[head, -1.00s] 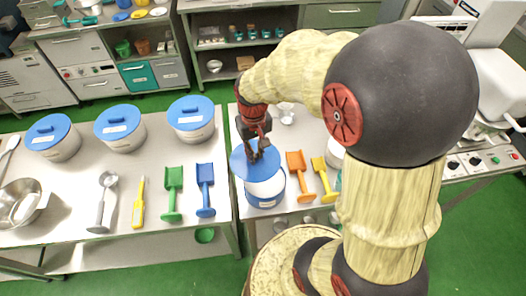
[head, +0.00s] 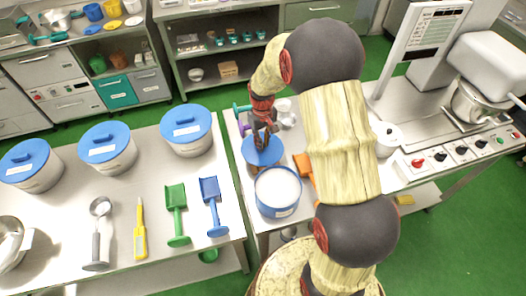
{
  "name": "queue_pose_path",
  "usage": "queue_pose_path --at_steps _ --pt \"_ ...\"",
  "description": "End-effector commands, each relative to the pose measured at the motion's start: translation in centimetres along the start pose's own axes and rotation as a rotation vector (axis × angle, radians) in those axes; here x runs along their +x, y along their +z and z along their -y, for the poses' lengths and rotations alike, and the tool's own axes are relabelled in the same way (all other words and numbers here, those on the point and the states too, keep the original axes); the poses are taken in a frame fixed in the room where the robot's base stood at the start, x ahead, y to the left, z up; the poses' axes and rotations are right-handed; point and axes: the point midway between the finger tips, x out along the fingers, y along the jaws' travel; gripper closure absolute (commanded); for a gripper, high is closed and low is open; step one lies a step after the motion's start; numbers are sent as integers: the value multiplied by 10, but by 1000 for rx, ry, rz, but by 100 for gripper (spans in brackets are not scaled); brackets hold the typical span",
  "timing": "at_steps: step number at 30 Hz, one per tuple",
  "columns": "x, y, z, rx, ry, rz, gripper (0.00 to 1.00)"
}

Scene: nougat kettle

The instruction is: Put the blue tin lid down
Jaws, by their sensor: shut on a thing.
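The blue tin lid (head: 256,157) is a round disc held just behind the open tin (head: 279,207). My gripper (head: 265,143) is shut on the lid's top, and its fingers hide the grip. The lid looks roughly level and low over the right-hand table. I cannot tell whether it touches the table top. The open tin is blue with a pale label and shows white contents. Its far rim lies close to the lid's near edge in the picture.
Three lidded tins (head: 108,155) stand on the left table beside a green scoop (head: 176,212) and a blue scoop (head: 213,205). An orange scoop (head: 302,165) is partly hidden by my arm. Small metal cups (head: 285,115) and a purple item stand behind the lid.

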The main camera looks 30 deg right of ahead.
Motion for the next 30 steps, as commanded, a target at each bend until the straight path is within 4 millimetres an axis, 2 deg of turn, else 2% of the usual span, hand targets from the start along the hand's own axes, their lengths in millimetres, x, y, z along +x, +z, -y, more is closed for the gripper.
queue_pose_path --at_steps 7,13,25,26,30 --pt "19 0 0 0 0 0 100" --pt "46 0 0 1 0 1 100" --pt "51 0 0 1 0 -1 100" --pt "50 0 0 1 0 -1 83" --pt "50 0 0 1 0 -1 75"
